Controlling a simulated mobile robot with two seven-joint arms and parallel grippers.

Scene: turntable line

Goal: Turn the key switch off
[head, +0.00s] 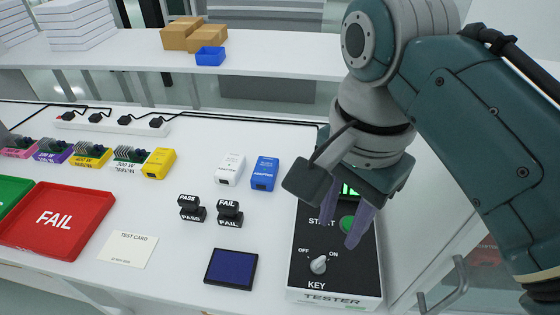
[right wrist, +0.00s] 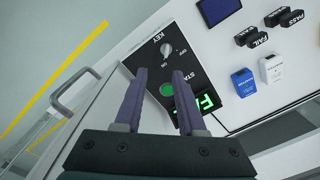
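The key switch (head: 318,264) is a pale round knob on the black top of the tester (head: 300,275), between the OFF and ON marks. Its grip seems to lean toward ON. The knob also shows in the right wrist view (right wrist: 166,48), just beyond the fingertips. My right gripper (head: 338,232) is open and empty. It hangs above the tester, over the START area and behind the knob in the head view. In the right wrist view its two purple fingers (right wrist: 158,75) stand apart. My left gripper is out of view.
The green START button (right wrist: 166,89) and a lit green display (right wrist: 191,105), partly covered by a finger, are on the tester. A blue pad (head: 231,267), two stamps (head: 229,212), adapters (head: 264,173) and a red FAIL tray (head: 90,232) stand left of it.

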